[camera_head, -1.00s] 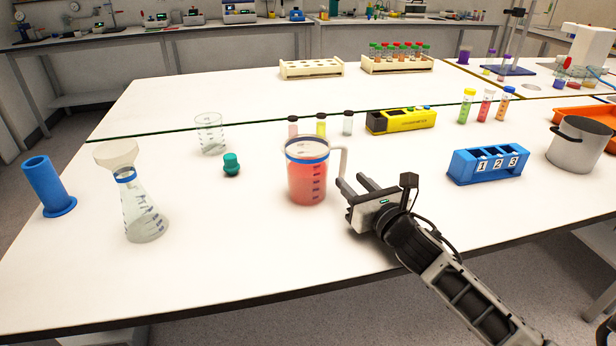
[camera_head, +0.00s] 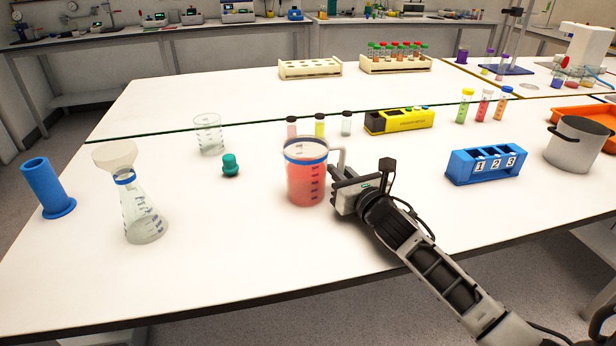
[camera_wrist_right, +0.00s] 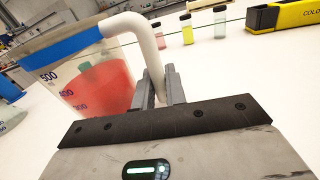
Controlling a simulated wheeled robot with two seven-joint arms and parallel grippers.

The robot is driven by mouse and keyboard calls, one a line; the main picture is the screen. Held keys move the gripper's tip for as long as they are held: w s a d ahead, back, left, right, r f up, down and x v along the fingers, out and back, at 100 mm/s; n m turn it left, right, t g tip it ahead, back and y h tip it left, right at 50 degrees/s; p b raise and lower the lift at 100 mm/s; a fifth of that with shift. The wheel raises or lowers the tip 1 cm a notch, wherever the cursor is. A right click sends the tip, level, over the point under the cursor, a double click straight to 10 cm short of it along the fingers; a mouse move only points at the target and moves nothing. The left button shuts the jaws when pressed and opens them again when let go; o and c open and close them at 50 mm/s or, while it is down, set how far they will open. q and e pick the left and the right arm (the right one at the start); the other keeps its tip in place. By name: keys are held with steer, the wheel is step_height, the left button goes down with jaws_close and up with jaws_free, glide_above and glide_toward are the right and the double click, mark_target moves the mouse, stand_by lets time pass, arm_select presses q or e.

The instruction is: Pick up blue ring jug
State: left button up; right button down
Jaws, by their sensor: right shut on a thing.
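The blue ring jug (camera_head: 306,180) is a clear jug with red liquid, a blue band near its rim and a pale handle on its right side. It stands upright on the white table in the head view. My right gripper (camera_head: 337,175) is at the jug's right side, shut on the handle. In the right wrist view the jug (camera_wrist_right: 95,85) is at the left, and its handle comes down between the two fingers (camera_wrist_right: 162,88). My left gripper is in neither view.
A flask with a funnel (camera_head: 141,208), a teal stopper (camera_head: 230,165) and a beaker (camera_head: 208,136) stand left of the jug. Small vials (camera_head: 320,126) stand behind it. A blue numbered rack (camera_head: 485,166) and a pot (camera_head: 575,146) are to the right. The table front is clear.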

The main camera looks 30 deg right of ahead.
mark_target(344, 158)
steer(key=shift+r, duration=0.15)
steer(key=shift+r, duration=0.45)
step_height(344, 158, up, 3)
steer(key=shift+f, duration=0.1)
steer(key=s+a+r, duration=0.3)
steer(key=s+r, duration=0.1)
steer(key=s, duration=0.2)
steer(key=s+a+r, duration=0.3)
steer(key=s+r, duration=0.2)
steer(key=s, duration=0.1)
steer(key=shift+s+r+p, duration=0.15)
steer(key=shift+s+p, duration=0.15)
steer(key=shift+s, duration=0.1)
